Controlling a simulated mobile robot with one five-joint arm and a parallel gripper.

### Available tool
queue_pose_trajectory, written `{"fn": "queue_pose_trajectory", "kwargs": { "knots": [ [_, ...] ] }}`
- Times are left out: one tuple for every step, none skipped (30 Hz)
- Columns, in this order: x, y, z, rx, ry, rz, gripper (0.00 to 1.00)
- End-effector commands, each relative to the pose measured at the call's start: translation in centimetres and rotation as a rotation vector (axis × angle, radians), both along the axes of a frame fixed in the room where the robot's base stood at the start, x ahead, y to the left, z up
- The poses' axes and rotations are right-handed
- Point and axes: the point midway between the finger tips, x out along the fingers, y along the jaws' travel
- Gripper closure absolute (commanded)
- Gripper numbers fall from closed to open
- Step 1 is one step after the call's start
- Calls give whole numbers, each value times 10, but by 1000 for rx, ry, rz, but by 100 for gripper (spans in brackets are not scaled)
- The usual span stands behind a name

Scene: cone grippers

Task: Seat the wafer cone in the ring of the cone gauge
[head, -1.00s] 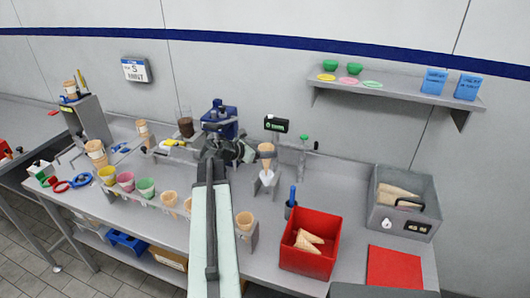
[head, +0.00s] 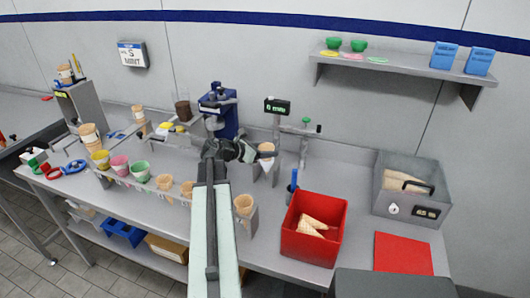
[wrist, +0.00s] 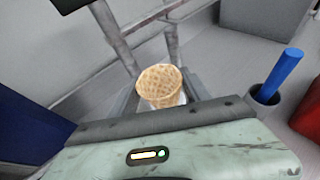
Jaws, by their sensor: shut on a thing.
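The wafer cone (wrist: 160,82) is tan with a waffle pattern, mouth up, and sits between my gripper's fingers in the wrist view. In the head view only its upper part (head: 266,147) shows beside my gripper (head: 264,154). My gripper is shut on the cone from the left. The cone gauge, with its dark green-lit display (head: 277,106) on a grey post, stands right there. A white part shows under the cone. The cone's tip and the ring are hidden, so I cannot tell how deep it sits.
A rack of cones and coloured cups (head: 140,172) is at left. A blue machine (head: 218,105) stands behind my arm.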

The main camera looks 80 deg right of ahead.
Motion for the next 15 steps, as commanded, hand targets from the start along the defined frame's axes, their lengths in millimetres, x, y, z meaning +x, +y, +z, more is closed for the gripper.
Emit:
{"fn": "queue_pose_trajectory", "kwargs": {
  "knots": [
    [0, 0, 0, 0, 0, 0, 61],
    [0, 0, 0, 0, 0, 0, 61],
    [0, 0, 1, 0, 0, 0, 61],
    [0, 0, 1, 0, 0, 0, 61],
    [0, 0, 1, 0, 0, -1, 61],
    [0, 0, 1, 0, 0, -1, 36],
    [0, 0, 1, 0, 0, -1, 28],
    [0, 0, 1, 0, 0, -1, 19],
    [-1, 0, 1, 0, 0, -1, 19],
    [-1, 0, 1, 0, 0, -1, 19],
    [-1, 0, 1, 0, 0, -1, 19],
    [-1, 0, 1, 0, 0, -1, 19],
    [-1, 0, 1, 0, 0, -1, 19],
    [-1, 0, 1, 0, 0, -1, 19],
    [-1, 0, 1, 0, 0, -1, 19]
  ]
}}
